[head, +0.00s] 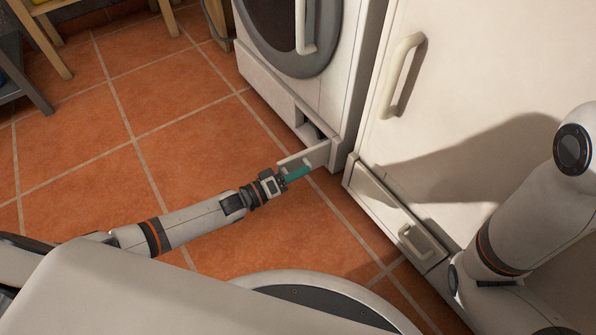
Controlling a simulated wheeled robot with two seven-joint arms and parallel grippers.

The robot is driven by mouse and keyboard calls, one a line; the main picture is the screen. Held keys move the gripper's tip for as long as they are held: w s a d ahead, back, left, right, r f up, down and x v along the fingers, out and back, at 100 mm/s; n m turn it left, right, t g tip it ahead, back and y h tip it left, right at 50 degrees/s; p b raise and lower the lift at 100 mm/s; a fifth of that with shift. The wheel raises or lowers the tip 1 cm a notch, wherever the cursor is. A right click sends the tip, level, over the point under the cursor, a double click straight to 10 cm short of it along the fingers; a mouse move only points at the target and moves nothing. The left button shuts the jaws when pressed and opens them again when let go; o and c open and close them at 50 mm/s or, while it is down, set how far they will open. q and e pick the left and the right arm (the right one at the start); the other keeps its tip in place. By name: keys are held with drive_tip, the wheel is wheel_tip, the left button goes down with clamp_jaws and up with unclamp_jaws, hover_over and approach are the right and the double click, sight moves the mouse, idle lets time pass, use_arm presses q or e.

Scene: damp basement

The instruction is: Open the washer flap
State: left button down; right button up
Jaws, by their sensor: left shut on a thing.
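The white washer (345,60) stands at the top centre with its round grey door. Its small white flap (318,155), low at the washer's right front corner, stands out from the front, with a dark opening (310,131) showing behind it. My left gripper (296,174), with teal fingers, reaches in from the left, low over the floor. It is shut at the near side of the flap, apparently on the flap's handle, which the fingers mostly hide. My right arm shows at the right edge, but its gripper is out of view.
A white cabinet (470,90) with a long upright handle (401,75) stands right of the washer. A smaller handle (416,242) sits on its low panel. Wooden legs (168,17) and a grey shelf (22,75) stand at the upper left. The tiled floor (90,150) at left is clear.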

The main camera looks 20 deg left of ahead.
use_arm(q)
drive_tip(key=d+n+t+y+p, duration=0.2)
drive_tip(key=d+n+y+p, duration=0.1)
drive_tip(key=p, duration=0.1)
drive_tip(key=shift+s+r+t+y, duration=0.35)
drive_tip(key=shift+r+t+y, duration=0.05)
drive_tip(key=c, duration=1.5)
unclamp_jaws()
drive_tip(key=shift+o, duration=0.2)
drive_tip(key=shift+s+f, duration=0.1)
